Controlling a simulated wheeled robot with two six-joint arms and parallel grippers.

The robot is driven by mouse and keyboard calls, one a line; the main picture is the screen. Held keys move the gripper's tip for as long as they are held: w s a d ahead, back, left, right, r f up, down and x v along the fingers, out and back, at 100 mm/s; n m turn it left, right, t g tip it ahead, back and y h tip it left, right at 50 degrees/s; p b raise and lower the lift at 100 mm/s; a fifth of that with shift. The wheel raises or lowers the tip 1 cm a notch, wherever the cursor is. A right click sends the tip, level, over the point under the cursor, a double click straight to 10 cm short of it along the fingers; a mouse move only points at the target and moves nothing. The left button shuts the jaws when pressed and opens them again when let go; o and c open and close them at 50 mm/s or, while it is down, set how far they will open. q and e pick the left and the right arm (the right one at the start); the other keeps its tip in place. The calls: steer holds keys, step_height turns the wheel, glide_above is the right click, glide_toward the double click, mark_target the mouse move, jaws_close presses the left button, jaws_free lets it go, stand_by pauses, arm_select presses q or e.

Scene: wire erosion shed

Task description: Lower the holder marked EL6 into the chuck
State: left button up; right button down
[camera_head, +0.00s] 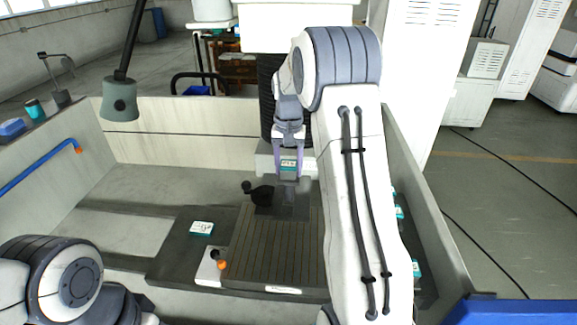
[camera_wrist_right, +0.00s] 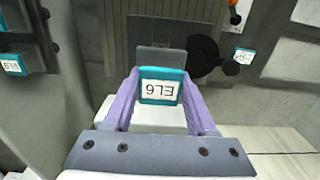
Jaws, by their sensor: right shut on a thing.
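The EL6 holder (camera_head: 288,165) has a teal block with a white label and hangs over the worktable. In the right wrist view the EL6 label (camera_wrist_right: 160,90) reads upside down. My right gripper (camera_head: 288,158) is shut on the holder, its purple fingers at both sides of the teal block. A grey block (camera_head: 291,203) shows just below the holder; I cannot tell whether it is part of the holder or of the chuck. A dark round fitting with a black knob, seemingly the chuck (camera_head: 262,193), is beside it on the slotted plate. The contact between holder and chuck is unclear. My left gripper is out of view.
The slotted plate (camera_head: 272,250) fills the tank's middle. A teal-edged label card (camera_head: 201,228) and an orange knob (camera_head: 222,265) are left of it. Teal-labelled holders (camera_head: 415,268) stand along the right wall, partly behind my arm. A lamp (camera_head: 120,100) hangs at the left.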

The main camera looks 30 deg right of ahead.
mark_target(288, 188)
steer(key=shift+f, duration=0.15)
stand_by(0.5)
steer(key=shift+f+b, duration=0.4)
steer(key=shift+f, duration=0.55)
steer(key=shift+f+b, duration=0.85)
steer(key=shift+f, duration=0.55)
steer(key=shift+f+b, duration=0.8)
steer(key=shift+f, duration=0.6)
